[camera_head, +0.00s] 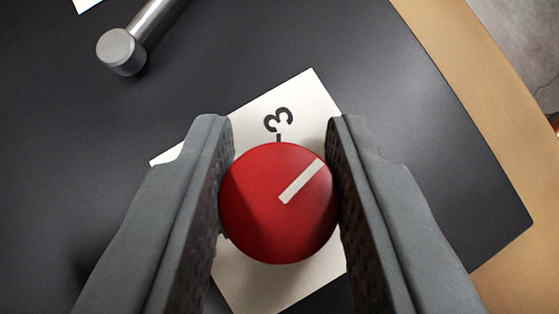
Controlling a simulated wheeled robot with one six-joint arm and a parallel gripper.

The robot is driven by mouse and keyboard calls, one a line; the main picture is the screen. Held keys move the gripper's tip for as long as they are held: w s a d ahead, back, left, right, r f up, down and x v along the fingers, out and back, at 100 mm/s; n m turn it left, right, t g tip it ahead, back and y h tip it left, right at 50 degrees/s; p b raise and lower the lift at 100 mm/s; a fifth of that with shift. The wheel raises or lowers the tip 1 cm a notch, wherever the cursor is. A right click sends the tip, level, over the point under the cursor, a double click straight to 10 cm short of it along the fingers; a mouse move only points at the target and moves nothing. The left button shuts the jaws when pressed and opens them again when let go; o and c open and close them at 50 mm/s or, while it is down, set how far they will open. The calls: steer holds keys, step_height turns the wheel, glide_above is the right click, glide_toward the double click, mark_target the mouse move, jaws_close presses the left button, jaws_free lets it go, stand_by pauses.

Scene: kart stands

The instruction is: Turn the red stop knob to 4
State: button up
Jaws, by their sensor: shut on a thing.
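The red stop knob (265,220) is round, with a white pointer line that points to the upper right in the picture. It sits on a white label card (310,97) on a dark panel. The card shows a printed 3 with a short tick just above the knob; the pointer is turned clockwise of that tick. No 4 is visible; my right finger covers part of the card there. My gripper (280,200) is shut on the knob, one finger touching its left side and one its right.
A metal lever with a round end (121,51) stands on the dark panel (400,110) at the upper left. A corner of another white card (85,4) shows at the top left. A tan wooden edge (480,90) borders the panel at the right, with grey floor beyond.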

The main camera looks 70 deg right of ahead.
steer(key=o, duration=1)
steer(key=shift+f, duration=0.1)
steer(key=shift+a, duration=0.15)
steer(key=v, duration=1.7)
steer(key=shift+s, duration=0.1)
